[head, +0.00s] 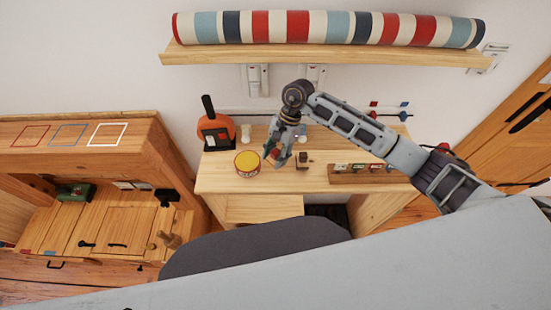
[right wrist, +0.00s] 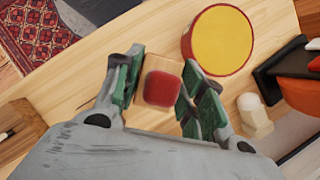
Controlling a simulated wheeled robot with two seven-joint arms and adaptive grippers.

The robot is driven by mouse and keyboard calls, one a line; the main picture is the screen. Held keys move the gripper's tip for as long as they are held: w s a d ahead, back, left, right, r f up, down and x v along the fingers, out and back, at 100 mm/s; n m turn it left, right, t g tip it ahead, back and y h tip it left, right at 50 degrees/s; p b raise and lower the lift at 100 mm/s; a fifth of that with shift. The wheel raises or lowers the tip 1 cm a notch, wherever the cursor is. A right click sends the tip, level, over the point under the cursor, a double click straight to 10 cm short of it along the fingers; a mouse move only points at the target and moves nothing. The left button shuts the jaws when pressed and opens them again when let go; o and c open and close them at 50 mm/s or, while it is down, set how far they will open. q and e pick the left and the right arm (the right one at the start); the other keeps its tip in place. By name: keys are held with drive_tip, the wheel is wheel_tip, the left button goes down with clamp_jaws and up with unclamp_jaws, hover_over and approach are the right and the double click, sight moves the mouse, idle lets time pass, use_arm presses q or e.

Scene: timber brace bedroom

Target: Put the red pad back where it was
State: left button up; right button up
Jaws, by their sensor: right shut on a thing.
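My right gripper (head: 277,157) reaches down over the wooden desk, just right of the yellow-topped tin. In the right wrist view its green-padded fingers (right wrist: 160,92) are closed on the sides of the red pad (right wrist: 163,88), a rounded red square on a light wooden block. In the head view the fingers mostly hide the pad. Whether the block touches the desk top is hard to tell. Red (head: 30,136), blue (head: 68,134) and white (head: 107,134) square outlines mark the cabinet top at the left. My left gripper is not in view.
The tin (head: 247,163) and an orange-and-black item (head: 216,130) stand on the desk (head: 225,183). A small dark block (head: 303,161) and a wooden rack (head: 345,178) are to the right. A shelf with a striped roll (head: 325,28) hangs above. The outlined squares look empty.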

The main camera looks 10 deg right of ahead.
sight(275, 160)
wheel_tip(275, 160, down, 2)
drive_tip(key=shift+f+p, duration=0.1)
drive_tip(key=shift+p, duration=0.2)
drive_tip(key=shift+w+f+p, duration=0.2)
drive_tip(key=shift+f+p, duration=0.05)
drive_tip(key=shift+p, duration=0.05)
drive_tip(key=shift+f, duration=0.1)
drive_tip(key=shift+f, duration=0.15)
drive_tip(key=o, duration=1)
drive_tip(key=shift+r, duration=0.2)
drive_tip(key=b+v, duration=0.1)
drive_tip(key=v, duration=0.4)
drive_tip(key=shift+w+d+r, duration=0.1)
drive_tip(key=shift+d+r, duration=0.1)
drive_tip(key=shift+r, duration=0.05)
drive_tip(key=shift+b+v, duration=0.4)
drive_tip(key=shift+v, duration=0.5)
